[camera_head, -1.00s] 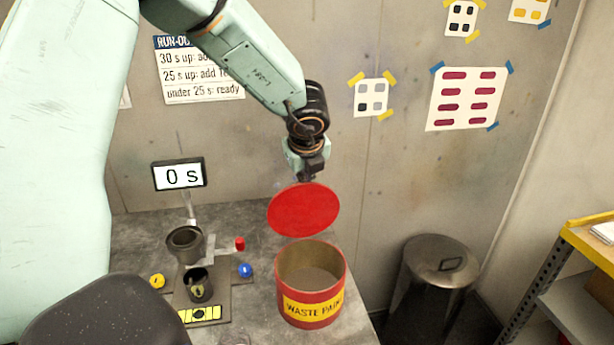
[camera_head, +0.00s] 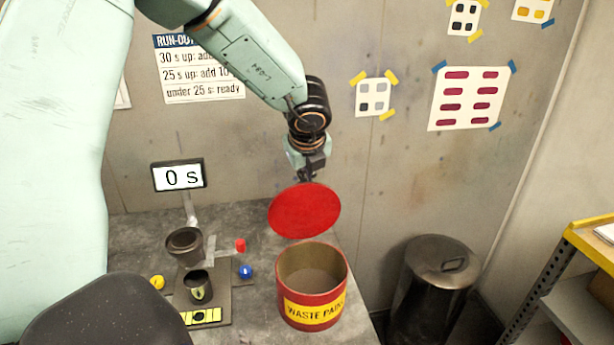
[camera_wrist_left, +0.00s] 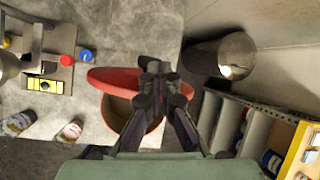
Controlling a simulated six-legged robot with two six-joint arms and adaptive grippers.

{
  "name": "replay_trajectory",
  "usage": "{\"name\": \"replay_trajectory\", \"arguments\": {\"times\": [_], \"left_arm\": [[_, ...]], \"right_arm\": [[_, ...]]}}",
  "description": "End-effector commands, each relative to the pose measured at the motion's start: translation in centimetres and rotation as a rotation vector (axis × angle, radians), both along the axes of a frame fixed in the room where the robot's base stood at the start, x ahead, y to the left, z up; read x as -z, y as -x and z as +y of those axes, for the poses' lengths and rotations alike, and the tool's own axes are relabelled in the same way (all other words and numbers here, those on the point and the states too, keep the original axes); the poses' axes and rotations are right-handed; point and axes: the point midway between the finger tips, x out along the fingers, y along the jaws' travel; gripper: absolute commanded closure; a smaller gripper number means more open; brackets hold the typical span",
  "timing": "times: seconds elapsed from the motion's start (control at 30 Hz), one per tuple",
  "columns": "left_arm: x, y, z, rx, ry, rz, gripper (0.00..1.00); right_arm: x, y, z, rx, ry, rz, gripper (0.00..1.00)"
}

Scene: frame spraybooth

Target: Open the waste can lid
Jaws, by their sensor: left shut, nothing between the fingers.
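The waste can (camera_head: 311,310) is red with a yellow label and stands at the table's right edge. Its mouth is uncovered and a grey-brown inside shows. Its round red lid (camera_head: 304,210) stands raised and tilted above the back of the rim. In the left wrist view the lid (camera_wrist_left: 106,78) shows partly behind my fingers, with the can (camera_wrist_left: 117,112) below. My left gripper (camera_head: 309,177) is shut and empty at the lid's upper edge; its tips are partly hidden, so contact is unclear. It also shows in the left wrist view (camera_wrist_left: 155,72). My right gripper is not in view.
Left of the can stand a cup holder (camera_head: 185,245), a small dark cup (camera_head: 198,287) and a timer reading 0 s (camera_head: 179,175). A metal bin (camera_head: 434,275) stands on the floor to the right, near a yellow-edged shelf (camera_head: 590,245).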

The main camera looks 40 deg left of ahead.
Motion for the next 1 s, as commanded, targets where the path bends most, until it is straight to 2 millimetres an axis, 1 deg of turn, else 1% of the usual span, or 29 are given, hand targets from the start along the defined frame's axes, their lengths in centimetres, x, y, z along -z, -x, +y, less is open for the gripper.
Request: {"name": "replay_trajectory", "arguments": {"times": [0.03,0.3,0.5,0.6,0.7,1.0], "left_arm": [[-0.9,0.2,-0.3,0.002,-0.001,-0.005,1.00],[-5.9,2.4,-1.9,0.002,-0.004,-0.009,1.00],[-8.6,3.6,-2.9,0.003,-0.006,-0.008,1.00],[-9.3,4.0,-3.2,0.002,-0.005,-0.006,1.00],[-9.7,4.2,-3.3,0.002,-0.004,-0.005,1.00],[-9.8,4.2,-3.3,0.002,-0.005,-0.006,1.00]], "right_arm": [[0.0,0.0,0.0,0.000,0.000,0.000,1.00],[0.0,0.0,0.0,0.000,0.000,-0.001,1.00],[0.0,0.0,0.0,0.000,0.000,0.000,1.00],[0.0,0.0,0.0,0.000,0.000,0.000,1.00],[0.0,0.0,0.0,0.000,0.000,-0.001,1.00],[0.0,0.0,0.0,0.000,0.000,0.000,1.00]]}}
